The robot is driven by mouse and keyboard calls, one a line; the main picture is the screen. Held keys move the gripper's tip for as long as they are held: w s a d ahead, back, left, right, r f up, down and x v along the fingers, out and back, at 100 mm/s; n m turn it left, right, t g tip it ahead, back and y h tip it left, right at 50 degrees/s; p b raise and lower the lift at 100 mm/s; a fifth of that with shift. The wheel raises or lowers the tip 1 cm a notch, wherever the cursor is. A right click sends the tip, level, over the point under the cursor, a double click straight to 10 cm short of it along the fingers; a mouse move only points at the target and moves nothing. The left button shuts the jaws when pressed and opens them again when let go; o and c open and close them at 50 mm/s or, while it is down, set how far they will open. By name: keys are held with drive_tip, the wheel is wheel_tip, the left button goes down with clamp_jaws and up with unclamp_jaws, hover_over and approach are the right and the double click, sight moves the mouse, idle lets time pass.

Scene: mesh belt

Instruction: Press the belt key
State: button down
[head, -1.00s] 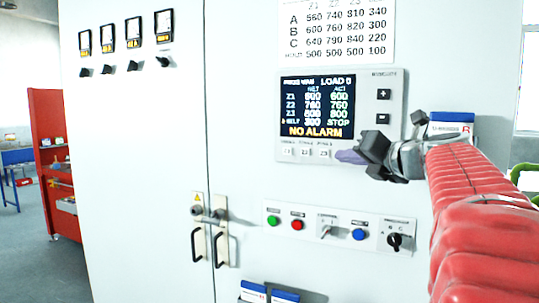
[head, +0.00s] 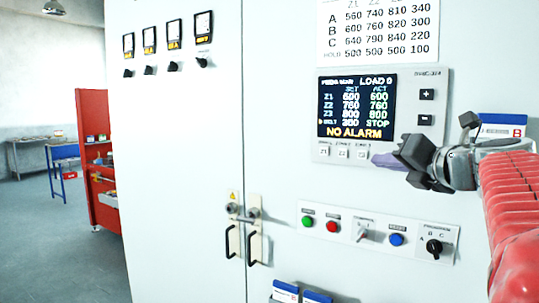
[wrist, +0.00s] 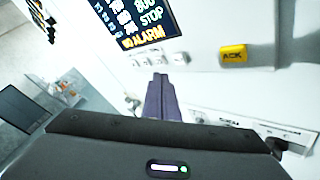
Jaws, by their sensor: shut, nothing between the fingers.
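The control panel (head: 433,142) on the cabinet has a lit screen (head: 357,107) showing zone rows, a belt row ending in STOP, and NO ALARM. A row of small white keys runs below it, with the Z1 key (head: 323,150), Z2 key (head: 342,153) and Z3 key (head: 361,155) in view. Any key further right is hidden behind my gripper (head: 376,160), so I cannot make out the belt key. My gripper's purple fingers are shut and empty, close to the key row. The wrist view shows the fingertips (wrist: 159,78) just below several keys (wrist: 158,59); contact cannot be told.
Plus (head: 426,94) and minus (head: 424,120) keys sit right of the screen. A yellow ACK key (wrist: 233,53) shows in the wrist view. Below are green (head: 308,221), red (head: 332,227) and blue (head: 397,239) buttons and a rotary knob (head: 434,247). Door handles (head: 251,245) stick out lower left.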

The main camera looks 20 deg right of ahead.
drive_tip(key=shift+s+a, duration=0.9)
drive_tip(key=shift+a, duration=0.2)
